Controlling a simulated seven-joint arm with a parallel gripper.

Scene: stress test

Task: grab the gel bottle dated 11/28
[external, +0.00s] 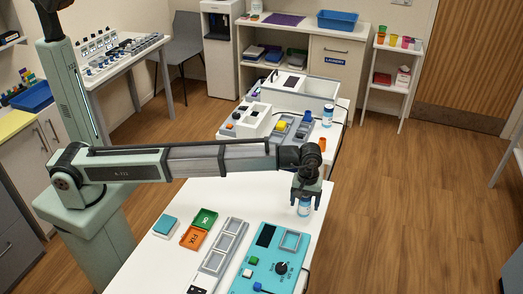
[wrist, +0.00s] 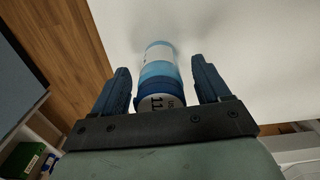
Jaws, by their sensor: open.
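A small bottle (external: 304,208) with a blue and white body stands on the white table below my gripper (external: 305,196). In the wrist view the bottle (wrist: 158,62) lies between the two dark fingers of my gripper (wrist: 162,76), with a gap visible on both sides. Its cap end faces the camera and bears print starting "11"; the rest of the date is hidden by the gripper's crossbar. A second bottle (external: 327,117), blue and white, stands on the far table; its date is too small to read.
A teal control panel (external: 267,268) with a dark knob lies on the near table, left of and in front of the bottle. A grey frame panel (external: 219,253) and green and orange trays (external: 196,238) lie further left. A small orange cup (external: 322,144) stands at the far table's edge.

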